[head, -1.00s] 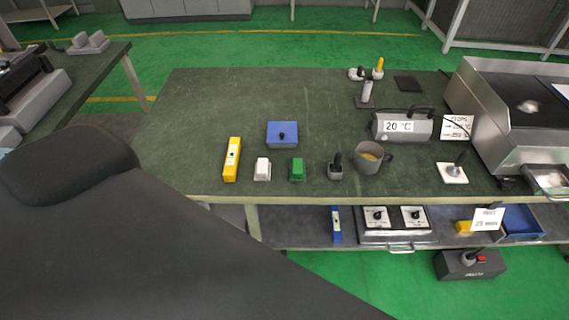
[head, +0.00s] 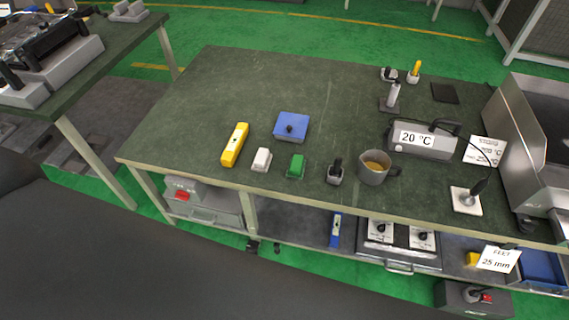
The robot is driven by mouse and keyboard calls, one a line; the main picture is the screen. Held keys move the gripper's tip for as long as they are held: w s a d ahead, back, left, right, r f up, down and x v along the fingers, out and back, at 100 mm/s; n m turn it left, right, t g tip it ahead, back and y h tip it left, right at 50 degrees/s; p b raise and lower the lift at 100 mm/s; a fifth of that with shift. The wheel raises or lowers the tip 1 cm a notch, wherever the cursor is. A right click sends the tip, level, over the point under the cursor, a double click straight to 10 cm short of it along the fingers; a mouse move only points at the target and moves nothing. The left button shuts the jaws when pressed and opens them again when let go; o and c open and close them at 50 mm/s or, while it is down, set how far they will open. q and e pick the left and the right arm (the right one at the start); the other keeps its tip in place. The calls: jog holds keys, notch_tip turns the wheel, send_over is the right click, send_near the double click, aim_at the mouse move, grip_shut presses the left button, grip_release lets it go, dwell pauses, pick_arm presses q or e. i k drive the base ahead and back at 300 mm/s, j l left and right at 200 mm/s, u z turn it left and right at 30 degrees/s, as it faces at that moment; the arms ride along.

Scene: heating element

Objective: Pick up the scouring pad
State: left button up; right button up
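A small green block (head: 296,166) sits near the front edge of the long green-topped table (head: 240,90), between a white block and a dark-handled tool. A thin dark square pad (head: 445,92) lies flat at the back right of the same table. I cannot tell for sure which of these two is the scouring pad. Neither of my grippers shows in the head view, and nothing touches either object.
Around the green block stand a yellow bar (head: 235,145), white block (head: 261,159), blue box (head: 291,127), dark-handled tool (head: 335,171) and grey mug (head: 374,167). A grey temperature unit (head: 422,140) stands right. The table's left part is clear.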

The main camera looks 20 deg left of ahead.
aim_at(296, 166)
jog(key=i+l+u, duration=0.15)
jog(key=l+u, duration=0.25)
jog(key=l, duration=0.3)
jog(key=l+u, duration=0.4)
jog(key=l, duration=0.3)
